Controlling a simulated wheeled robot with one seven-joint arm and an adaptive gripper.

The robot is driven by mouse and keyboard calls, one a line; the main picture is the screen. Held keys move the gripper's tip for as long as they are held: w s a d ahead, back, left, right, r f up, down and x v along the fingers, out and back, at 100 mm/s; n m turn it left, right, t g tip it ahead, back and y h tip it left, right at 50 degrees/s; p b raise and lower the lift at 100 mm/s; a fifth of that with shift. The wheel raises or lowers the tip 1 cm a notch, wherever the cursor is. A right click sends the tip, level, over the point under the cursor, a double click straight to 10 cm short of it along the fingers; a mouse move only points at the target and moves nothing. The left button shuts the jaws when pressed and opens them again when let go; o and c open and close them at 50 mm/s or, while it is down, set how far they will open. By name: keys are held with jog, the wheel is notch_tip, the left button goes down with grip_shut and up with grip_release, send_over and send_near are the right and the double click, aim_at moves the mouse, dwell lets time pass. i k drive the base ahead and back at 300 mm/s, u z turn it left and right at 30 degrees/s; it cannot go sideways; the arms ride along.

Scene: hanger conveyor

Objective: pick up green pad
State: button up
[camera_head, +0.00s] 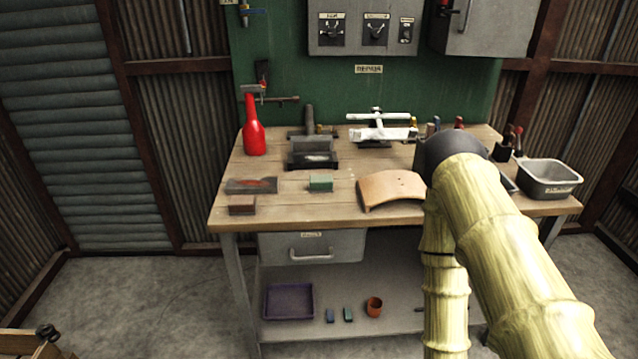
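A small green pad (320,183), a block with a lighter front, lies on the wooden workbench (285,205) near its front edge, left of the middle. Nothing covers it. My arm, in a pale bamboo-like covering, enters at the lower right and bends at a dark joint over the right part of the bench. One arm link runs down out of the bottom of the picture. My gripper does not show, so its state and its distance from the pad are not visible.
A brown block (242,206), a flat trowel-like tool (251,185) and a curved tan piece (391,189) lie near the pad. A red bottle (254,132), a vise-like tool (312,153) and a grey basin (549,178) stand on the bench. A purple tray (289,302) lies below.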

aim_at(321, 182)
jog(key=u, duration=0.05)
jog(key=k, duration=0.4)
jog(key=u, duration=1.3)
jog(key=i, duration=0.65)
jog(key=z, duration=0.85)
jog(key=i, duration=0.5)
jog(key=z, duration=0.5)
